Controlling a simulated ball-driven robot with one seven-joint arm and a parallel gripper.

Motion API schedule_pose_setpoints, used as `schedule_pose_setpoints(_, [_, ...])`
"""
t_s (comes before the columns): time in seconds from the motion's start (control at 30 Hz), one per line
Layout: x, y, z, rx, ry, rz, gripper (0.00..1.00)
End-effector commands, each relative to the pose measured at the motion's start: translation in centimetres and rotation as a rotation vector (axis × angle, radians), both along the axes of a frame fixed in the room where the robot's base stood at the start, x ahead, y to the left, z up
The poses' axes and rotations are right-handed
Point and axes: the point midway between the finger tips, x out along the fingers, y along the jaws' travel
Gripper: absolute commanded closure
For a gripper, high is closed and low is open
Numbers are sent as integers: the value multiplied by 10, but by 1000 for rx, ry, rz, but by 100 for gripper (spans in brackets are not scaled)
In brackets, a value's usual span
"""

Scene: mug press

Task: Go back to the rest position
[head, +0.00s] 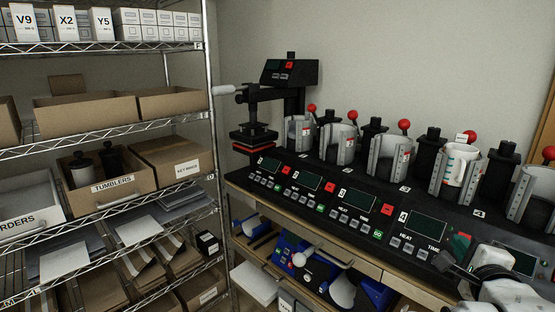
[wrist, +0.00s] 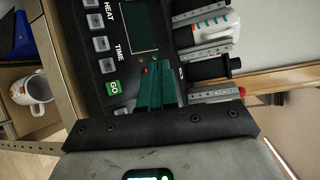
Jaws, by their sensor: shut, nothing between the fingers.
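My gripper (head: 460,243) is in front of the mug press panel at the lower right of the head view. Its dark green fingers are together and empty, and they also show in the wrist view (wrist: 155,88). They are close to the panel beside the GO button (wrist: 113,88); whether they touch it I cannot tell. A white printed mug (head: 456,165) sits in the clamp of press station 4, with its red-knobbed lever behind it. The same mug shows in the wrist view (wrist: 215,27).
A row of mug presses (head: 340,150) lines the counter by the wall. A black flat press (head: 265,135) stands at its left end. Wire shelves with a TUMBLERS box (head: 113,190) fill the left. A white mug (wrist: 33,90) is below the counter in the wrist view.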

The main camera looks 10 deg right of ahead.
Motion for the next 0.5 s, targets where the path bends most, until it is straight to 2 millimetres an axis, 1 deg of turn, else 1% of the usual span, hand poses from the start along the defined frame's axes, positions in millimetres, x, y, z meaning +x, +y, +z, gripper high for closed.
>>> schedule_pose_setpoints(0.03, [-7, 7, -23, -49, 85, 26, 100])
schedule_pose_setpoints(0.07, [-12, 11, -37, -88, 145, 47, 100])
schedule_pose_setpoints(0.1, [-20, 18, -58, -146, 233, 81, 100])
schedule_pose_setpoints(0.17, [-35, 30, -92, -238, 373, 151, 100])
schedule_pose_setpoints(0.2, [-47, 38, -114, -303, 467, 205, 100])
schedule_pose_setpoints(0.27, [-67, 49, -145, -398, 601, 296, 100])
schedule_pose_setpoints(0.3, [-82, 58, -165, -460, 687, 366, 100])
schedule_pose_setpoints(0.37, [-107, 69, -193, -549, 808, 478, 100])
schedule_pose_setpoints(0.4, [-124, 77, -210, -607, 884, 561, 100])
schedule_pose_setpoints(0.47, [-152, 90, -235, -692, 988, 696, 100])
schedule_pose_setpoints(0.5, [-172, 97, -249, -745, 1050, 792, 100])
